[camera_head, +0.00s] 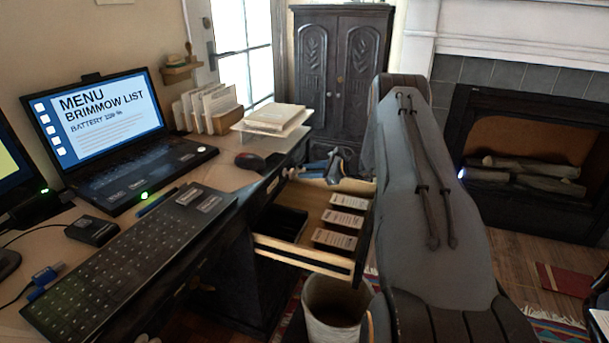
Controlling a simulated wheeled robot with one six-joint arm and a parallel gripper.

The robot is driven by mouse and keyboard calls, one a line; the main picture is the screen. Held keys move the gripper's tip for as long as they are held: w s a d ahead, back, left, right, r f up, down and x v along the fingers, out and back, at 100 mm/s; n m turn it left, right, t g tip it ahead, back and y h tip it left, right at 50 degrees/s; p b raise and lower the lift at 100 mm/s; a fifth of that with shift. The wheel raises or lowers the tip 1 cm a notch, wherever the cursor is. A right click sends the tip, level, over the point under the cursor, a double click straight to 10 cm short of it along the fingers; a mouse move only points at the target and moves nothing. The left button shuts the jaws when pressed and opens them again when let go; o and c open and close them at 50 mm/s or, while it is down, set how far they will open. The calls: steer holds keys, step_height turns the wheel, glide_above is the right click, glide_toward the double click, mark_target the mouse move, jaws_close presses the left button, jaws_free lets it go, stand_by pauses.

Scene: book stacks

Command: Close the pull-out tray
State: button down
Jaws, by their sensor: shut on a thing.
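The pull-out tray (303,258) is a drawer-like tray with pale wooden sides and a dark front, and it stands pulled out from the right side of the desk. Several labelled boxes (343,220) lie in it near its front, and a dark compartment is nearer the desk. My grey arm (425,200) rises from the lower right and bends over beyond the tray's front, covering part of it.
A small blue and grey item (334,166) is by the tray's far side. A bin (335,310) stands below the tray's near front corner. The desk holds a laptop (108,125), a keyboard (125,255) and books (273,117). A fireplace (535,150) is at the right.

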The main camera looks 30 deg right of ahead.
steer(key=shift+w+a, duration=0.1)
steer(key=c, duration=1.4)
jaws_free()
steer(key=shift+w+a, duration=0.1)
steer(key=shift+a, duration=0.05)
steer(key=shift+o, duration=0.2)
steer(key=shift+d, duration=0.2)
steer(key=shift+s+d+r, duration=0.1)
steer(key=shift+s, duration=0.15)
steer(key=v, duration=0.7)
steer(key=shift+s, duration=0.1)
